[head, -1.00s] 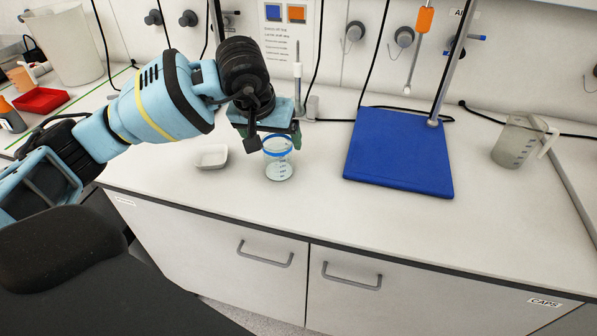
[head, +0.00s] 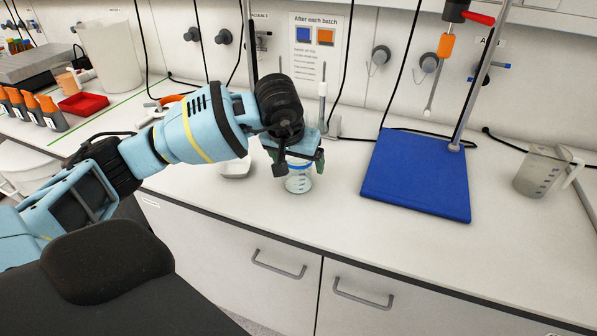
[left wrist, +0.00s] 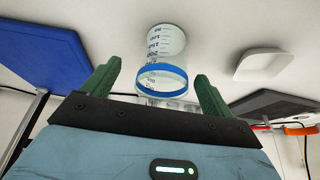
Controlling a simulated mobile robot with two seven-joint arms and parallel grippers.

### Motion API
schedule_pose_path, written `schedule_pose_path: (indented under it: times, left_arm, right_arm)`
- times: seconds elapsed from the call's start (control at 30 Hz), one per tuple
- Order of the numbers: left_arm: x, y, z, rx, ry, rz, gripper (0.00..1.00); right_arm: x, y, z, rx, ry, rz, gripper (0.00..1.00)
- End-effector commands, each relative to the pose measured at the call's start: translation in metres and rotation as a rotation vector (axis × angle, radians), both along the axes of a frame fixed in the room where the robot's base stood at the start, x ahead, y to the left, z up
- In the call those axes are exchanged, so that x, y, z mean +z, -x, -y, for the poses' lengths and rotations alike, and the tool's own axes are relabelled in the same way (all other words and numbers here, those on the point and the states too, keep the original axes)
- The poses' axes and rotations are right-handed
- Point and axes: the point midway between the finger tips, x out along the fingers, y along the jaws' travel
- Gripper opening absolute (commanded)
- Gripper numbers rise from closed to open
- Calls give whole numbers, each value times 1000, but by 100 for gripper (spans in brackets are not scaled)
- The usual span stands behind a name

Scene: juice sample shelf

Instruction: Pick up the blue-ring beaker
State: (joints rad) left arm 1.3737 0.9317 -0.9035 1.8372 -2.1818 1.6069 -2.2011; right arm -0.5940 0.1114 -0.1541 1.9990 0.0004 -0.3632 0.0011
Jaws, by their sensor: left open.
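The blue-ring beaker (head: 298,181) stands upright on the white bench, left of the blue board. It is clear glass with dark graduation marks. My left gripper (head: 294,163) is right at its top and hides most of the rim in the head view. In the left wrist view the beaker (left wrist: 166,50) with its blue ring lies between and just ahead of the two green fingers of the left gripper (left wrist: 158,88). The fingers are apart, with a gap to the glass on each side. My right gripper is not in view.
A small white dish (head: 236,170) sits just left of the beaker. The blue stand base (head: 417,180) with its upright rod is to the right. A clear jug (head: 537,172) stands at the far right. Orange-capped bottles (head: 48,112) and a red tray (head: 84,103) are at the left.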

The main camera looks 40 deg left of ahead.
Motion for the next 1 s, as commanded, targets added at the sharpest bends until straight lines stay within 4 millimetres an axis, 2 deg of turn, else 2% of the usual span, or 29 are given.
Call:
schedule_pose_path:
  times: [0.23, 0.4, 0.7, 1.0]
  left_arm:
    - [-24, -15, -11, 3, 1, -1, 86]
    - [-41, -22, -12, 1, 1, -1, 86]
    - [-43, -23, -12, 0, -1, 1, 85]
    - [-43, -23, -12, 1, -1, 1, 46]
  right_arm:
    - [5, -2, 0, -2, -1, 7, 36]
    - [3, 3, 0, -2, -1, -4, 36]
    - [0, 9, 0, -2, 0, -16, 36]
    - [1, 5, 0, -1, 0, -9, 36]
